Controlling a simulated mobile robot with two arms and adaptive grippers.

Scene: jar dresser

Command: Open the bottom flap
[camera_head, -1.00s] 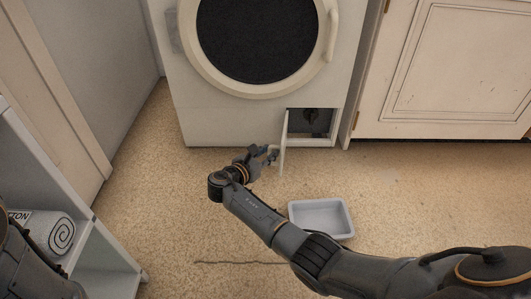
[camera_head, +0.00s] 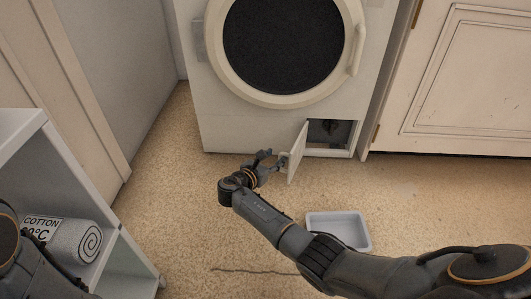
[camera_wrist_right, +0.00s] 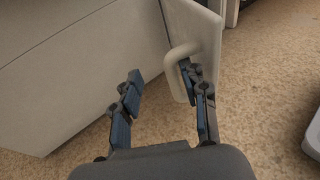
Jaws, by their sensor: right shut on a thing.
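The bottom flap (camera_head: 297,154) of the white washing machine (camera_head: 225,132) stands swung out from its hinge at the opening's left side. The square opening (camera_head: 328,132) is uncovered, with a dark part inside. My right gripper (camera_head: 276,160) is on the left, outer side of the flap, shut on its handle. In the right wrist view the pale looped handle (camera_wrist_right: 175,72) sticks out from the flap (camera_wrist_right: 196,35), and one finger of my right gripper (camera_wrist_right: 162,80) reaches into the loop. My left gripper is not in view; only part of that arm shows at lower left.
A grey tray (camera_head: 339,229) lies on the floor in front of the machine, right of my forearm. A shelf (camera_head: 130,262) with a rolled towel (camera_head: 88,245) stands at left. A cabinet (camera_head: 462,80) is at right. The floor left of the gripper is clear.

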